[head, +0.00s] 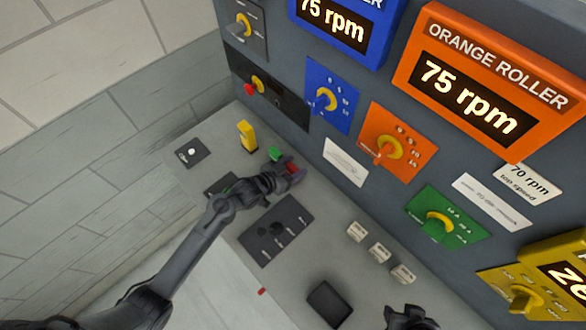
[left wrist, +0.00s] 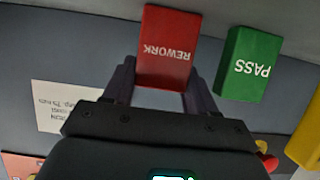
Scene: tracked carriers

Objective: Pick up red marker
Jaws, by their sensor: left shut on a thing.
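The red marker (left wrist: 168,45), a block lettered REWORK, sits between the two fingers of my left gripper (left wrist: 162,88) in the left wrist view. My left gripper is shut on it. In the head view the red marker (head: 292,168) shows as a small red patch at the tip of my left gripper (head: 284,178), partly hidden by the fingers. I cannot tell whether it touches the desk. My right gripper (head: 408,318) shows only in part at the bottom edge of the head view, and its fingers are not clear.
A green marker (left wrist: 249,64) lettered PASS stands close beside the red one. A yellow block (head: 247,136) stands left of them. The upright panel with knobs, such as the orange one (head: 388,150), rises behind. White blocks (head: 379,252) and a dark tray (head: 329,304) are to the right.

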